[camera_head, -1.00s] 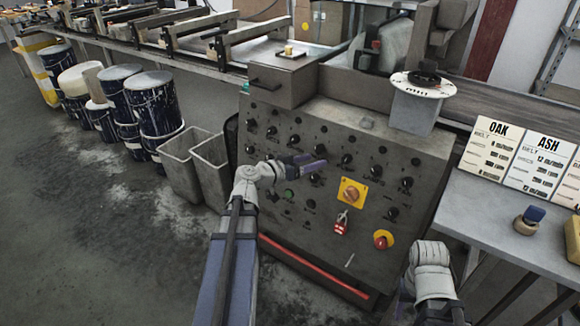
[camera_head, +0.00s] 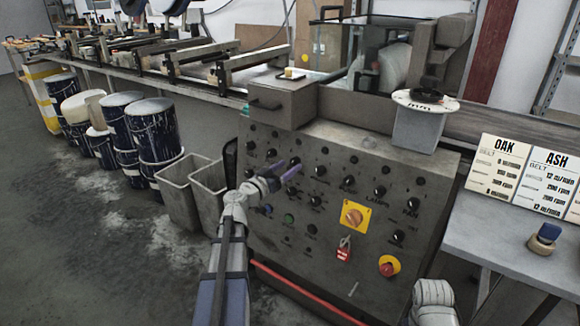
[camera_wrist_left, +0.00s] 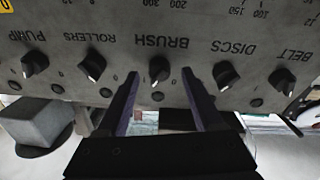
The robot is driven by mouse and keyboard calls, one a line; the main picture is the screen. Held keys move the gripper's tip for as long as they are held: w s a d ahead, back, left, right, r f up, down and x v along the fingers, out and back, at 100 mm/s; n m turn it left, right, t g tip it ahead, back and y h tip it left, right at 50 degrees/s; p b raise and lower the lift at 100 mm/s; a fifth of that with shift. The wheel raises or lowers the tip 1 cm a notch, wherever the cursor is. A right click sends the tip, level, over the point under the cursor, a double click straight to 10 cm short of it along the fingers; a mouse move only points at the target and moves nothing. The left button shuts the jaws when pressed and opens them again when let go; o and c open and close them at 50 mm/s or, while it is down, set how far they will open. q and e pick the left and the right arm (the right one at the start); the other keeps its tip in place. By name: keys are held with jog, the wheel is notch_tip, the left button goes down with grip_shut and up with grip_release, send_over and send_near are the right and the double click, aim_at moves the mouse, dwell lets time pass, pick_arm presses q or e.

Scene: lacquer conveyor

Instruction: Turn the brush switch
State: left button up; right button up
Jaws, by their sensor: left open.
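The brush switch (camera_wrist_left: 159,69) is a black knob with a pale pointer mark under the label BRUSH, which reads upside down in the left wrist view. My left gripper (camera_wrist_left: 160,82) is open, its two dark purple fingers pointing at the panel on either side of the brush switch, with the tips near the knob's lower edge. I cannot tell whether they touch it. In the head view my left gripper (camera_head: 282,172) is in front of the control panel (camera_head: 335,268). The right arm shows at the bottom right, but its gripper is out of the picture.
The rollers knob (camera_wrist_left: 92,66) and discs knob (camera_wrist_left: 224,75) flank the brush switch closely. On the panel are a yellow-plated rotary switch (camera_head: 354,217), a red padlock (camera_head: 344,250) and a red stop button (camera_head: 389,266). A table with OAK and ASH cards stands right.

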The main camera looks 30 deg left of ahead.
pick_arm(q)
jog(key=shift+w+d, duration=0.15)
jog(key=shift+w, duration=0.75)
grip_shut()
